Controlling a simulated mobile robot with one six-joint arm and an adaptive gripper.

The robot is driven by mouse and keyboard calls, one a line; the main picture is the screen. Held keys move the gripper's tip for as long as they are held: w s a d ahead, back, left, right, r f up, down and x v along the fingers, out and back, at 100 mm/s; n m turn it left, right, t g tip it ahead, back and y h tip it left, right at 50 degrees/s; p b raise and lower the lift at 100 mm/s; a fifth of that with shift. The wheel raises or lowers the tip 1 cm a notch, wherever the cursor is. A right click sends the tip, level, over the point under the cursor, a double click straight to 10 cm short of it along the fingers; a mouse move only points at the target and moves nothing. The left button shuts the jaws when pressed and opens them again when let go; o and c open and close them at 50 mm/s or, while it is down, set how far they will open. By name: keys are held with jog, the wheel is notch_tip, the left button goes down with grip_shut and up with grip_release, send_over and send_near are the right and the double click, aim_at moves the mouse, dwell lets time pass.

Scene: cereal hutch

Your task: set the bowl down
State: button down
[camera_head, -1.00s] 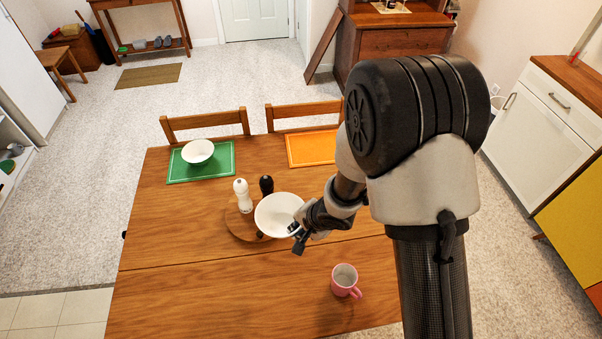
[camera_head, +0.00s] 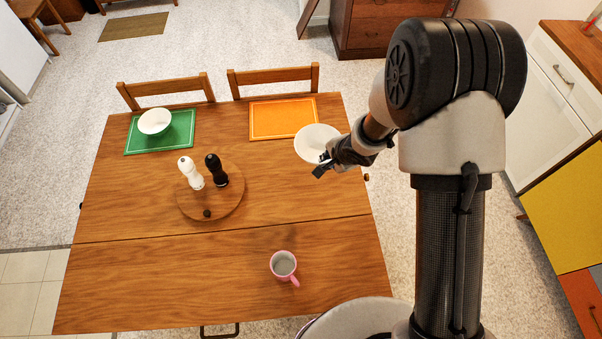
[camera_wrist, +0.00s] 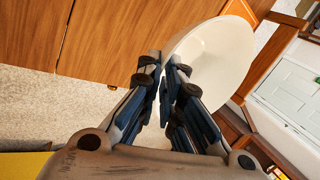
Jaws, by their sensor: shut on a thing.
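A white bowl (camera_head: 316,142) is held by my gripper (camera_head: 322,168) near the right edge of the wooden table. In the wrist view my gripper (camera_wrist: 168,75) is shut on the rim of the bowl (camera_wrist: 215,52). In the head view the bowl overlaps the tabletop just below the orange placemat (camera_head: 283,118); the gap beneath it cannot be judged. Another white bowl (camera_head: 154,121) stands on the green placemat (camera_head: 178,138) at the left.
A pink mug (camera_head: 284,265) stands nearer. The orange placemat is bare. Two chairs (camera_head: 273,78) stand along the far edge of the table (camera_head: 130,285).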

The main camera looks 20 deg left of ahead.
jog(key=shift+f+b, duration=6.35)
jog(key=shift+f, duration=3.65)
jog(key=shift+r, duration=0.1)
jog(key=c, duration=2.2)
grip_release()
jog(key=o, duration=0.4)
